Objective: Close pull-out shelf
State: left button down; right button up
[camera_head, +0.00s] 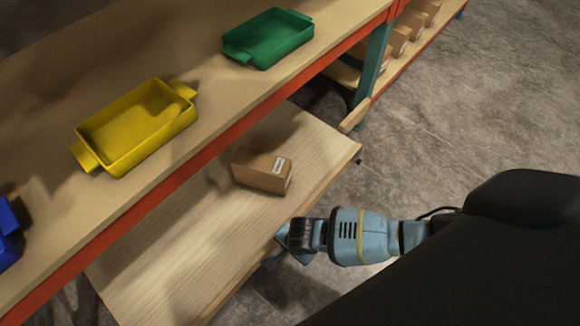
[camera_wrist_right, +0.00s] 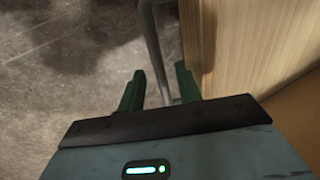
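The wooden pull-out shelf (camera_head: 210,215) is pulled out from under the workbench, with a small cardboard box (camera_head: 262,170) on it. My right gripper (camera_head: 272,262) is at the shelf's front edge, partly hidden by its own wrist. In the right wrist view the gripper (camera_wrist_right: 160,72) has its two green fingers apart. A grey metal bar (camera_wrist_right: 153,45), which looks like the shelf's handle, runs between them. I cannot tell whether the fingers touch it. The shelf (camera_wrist_right: 250,45) also shows there, to the right of the fingers. My left gripper is not in view.
The workbench (camera_head: 60,95) has a red edge and holds a yellow bin (camera_head: 140,125), a green bin (camera_head: 268,38) and a blue bin (camera_head: 8,232). Several cardboard boxes (camera_head: 400,40) stand on a lower shelf at the back. The concrete floor (camera_head: 480,110) on the right is clear.

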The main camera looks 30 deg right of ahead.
grip_shut()
dwell(0.3)
